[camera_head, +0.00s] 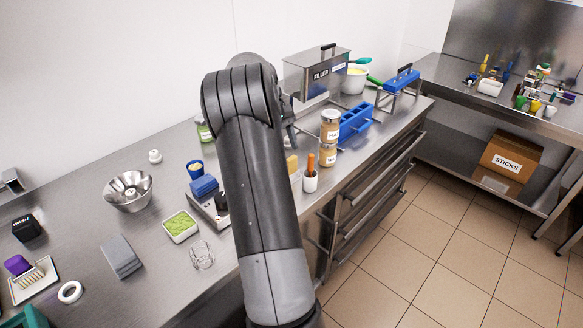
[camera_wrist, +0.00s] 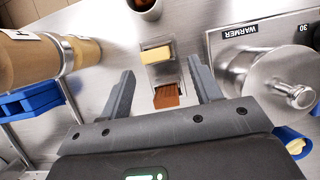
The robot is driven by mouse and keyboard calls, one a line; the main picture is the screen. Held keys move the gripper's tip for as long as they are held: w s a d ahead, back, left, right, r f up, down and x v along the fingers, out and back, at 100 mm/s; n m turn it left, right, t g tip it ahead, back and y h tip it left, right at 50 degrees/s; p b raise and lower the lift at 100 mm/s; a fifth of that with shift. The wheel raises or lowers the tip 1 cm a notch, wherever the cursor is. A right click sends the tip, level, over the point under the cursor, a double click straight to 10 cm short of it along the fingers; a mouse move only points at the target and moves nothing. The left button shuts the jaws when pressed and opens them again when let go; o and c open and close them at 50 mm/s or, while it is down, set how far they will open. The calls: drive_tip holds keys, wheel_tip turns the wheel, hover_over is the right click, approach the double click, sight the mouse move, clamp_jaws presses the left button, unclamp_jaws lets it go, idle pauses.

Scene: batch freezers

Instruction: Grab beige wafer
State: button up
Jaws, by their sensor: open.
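A pale yellow-beige block (camera_wrist: 155,53), which looks like the beige wafer, sits in a small metal holder in the wrist view. A brown ridged wafer (camera_wrist: 166,96) stands in a holder nearer to my gripper. My gripper (camera_wrist: 161,67) is open and empty, with one finger on each side of the holders. The beige block lies near the line between the fingertips, slightly beyond them; the height gap is unclear. In the head view the beige block (camera_head: 292,164) shows just right of my arm, which hides most of the gripper.
Labelled jars (camera_wrist: 45,58) and a blue rack (camera_wrist: 28,101) stand left in the wrist view. A warmer plate (camera_wrist: 262,40) with a metal pot (camera_wrist: 268,75) is close on the right. A cup with an orange-handled tool (camera_head: 310,180) stands near the counter edge.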

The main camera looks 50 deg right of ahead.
sight(292, 162)
drive_tip(key=shift+d+x, duration=0.15)
drive_tip(key=shift+x, duration=1.35)
drive_tip(key=shift+d+x, duration=0.1)
drive_tip(key=shift+x, duration=1.45)
drive_tip(key=shift+s, duration=0.1)
drive_tip(key=shift+c, duration=0.5)
drive_tip(key=c, duration=0.9)
drive_tip(key=shift+r, duration=0.1)
drive_tip(key=shift+c, duration=0.2)
